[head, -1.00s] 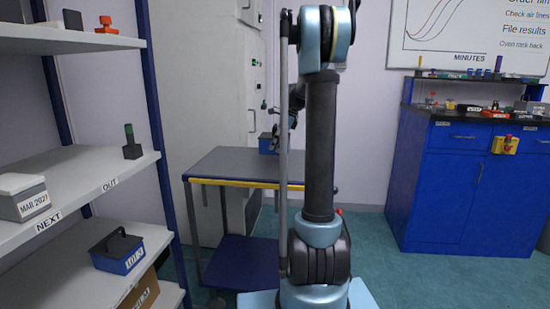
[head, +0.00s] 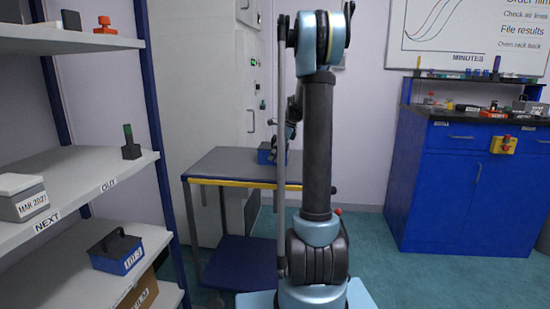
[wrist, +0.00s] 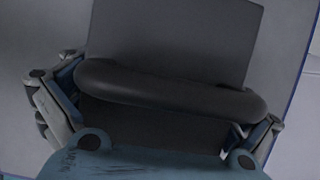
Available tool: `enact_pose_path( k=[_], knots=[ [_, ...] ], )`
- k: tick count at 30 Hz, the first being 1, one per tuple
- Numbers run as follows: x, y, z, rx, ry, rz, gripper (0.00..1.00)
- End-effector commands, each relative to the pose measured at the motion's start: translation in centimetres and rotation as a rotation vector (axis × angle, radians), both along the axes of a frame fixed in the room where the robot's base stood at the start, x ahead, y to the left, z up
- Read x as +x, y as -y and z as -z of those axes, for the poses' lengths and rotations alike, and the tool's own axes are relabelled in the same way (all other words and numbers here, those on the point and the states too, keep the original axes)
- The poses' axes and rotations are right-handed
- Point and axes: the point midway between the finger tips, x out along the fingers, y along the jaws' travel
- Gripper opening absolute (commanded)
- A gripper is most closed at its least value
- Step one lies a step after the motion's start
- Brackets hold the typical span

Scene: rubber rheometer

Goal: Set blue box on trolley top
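A blue box (head: 266,153) is on or just over the grey trolley top (head: 225,165), near its far side; a small gap underneath cannot be ruled out. My gripper (head: 281,147) is at this box, partly hidden by my arm. In the wrist view, the box's thick black handle (wrist: 170,92) crosses between the fingers (wrist: 165,125). One finger is at each end of the handle, close against the box, and they appear closed on it. The exact contact is hidden.
Another blue box with a black handle (head: 117,250) sits on the lower shelf at left. The trolley top in front of the held box is clear. A tall grey cabinet (head: 205,90) stands behind the trolley. A blue bench (head: 465,190) stands at right.

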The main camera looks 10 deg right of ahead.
Motion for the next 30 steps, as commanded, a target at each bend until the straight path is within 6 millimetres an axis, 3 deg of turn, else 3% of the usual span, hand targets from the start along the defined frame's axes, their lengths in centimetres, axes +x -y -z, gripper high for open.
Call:
enact_pose_path(
  k=[13,30],
  knots=[
    [-0.2,0.4,-1.1,0.0,0.0,0.001,1.0],
    [-1.2,3.8,-9.9,0.0,0.001,0.001,1.0]
  ],
)
